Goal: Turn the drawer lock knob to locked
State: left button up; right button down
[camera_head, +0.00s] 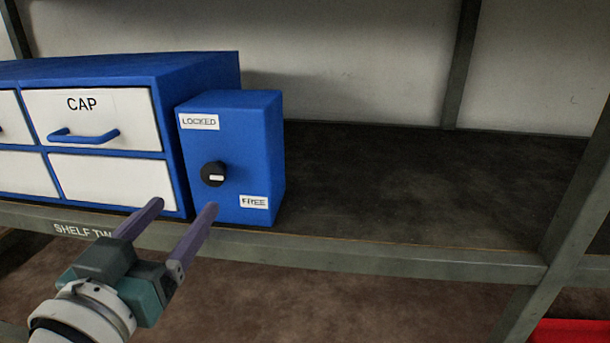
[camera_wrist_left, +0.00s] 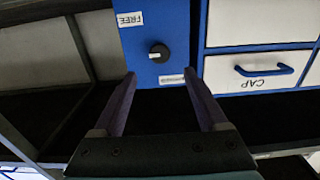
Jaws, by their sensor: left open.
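The black round lock knob (camera_head: 211,172) is on the front of a blue box (camera_head: 262,150), with a LOCKED label (camera_head: 198,122) at upper left and a FREE label (camera_head: 254,202) at lower right. The knob's white mark sits on its right side, lying roughly level. My left gripper (camera_head: 182,205) is open and empty, its purple fingers apart in front of and below the knob, not touching it. In the left wrist view, which shows the scene upside down, the knob (camera_wrist_left: 159,52) lies beyond the fingertips (camera_wrist_left: 160,74), between their lines.
A blue cabinet with white drawers (camera_head: 100,178) adjoins the box on the left; its CAP drawer handle (camera_head: 84,135) sticks out. The shelf (camera_head: 400,190) right of the box is clear. A shelf edge (camera_head: 400,258) runs below, and an upright post (camera_head: 575,220) stands at right.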

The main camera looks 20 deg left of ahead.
aim_at(211, 174)
pick_arm(q)
jog(key=b+x, duration=0.1)
jog(key=x, duration=0.7)
jog(key=shift+w+b, duration=0.15)
jog(key=shift+b, duration=0.15)
grip_shut()
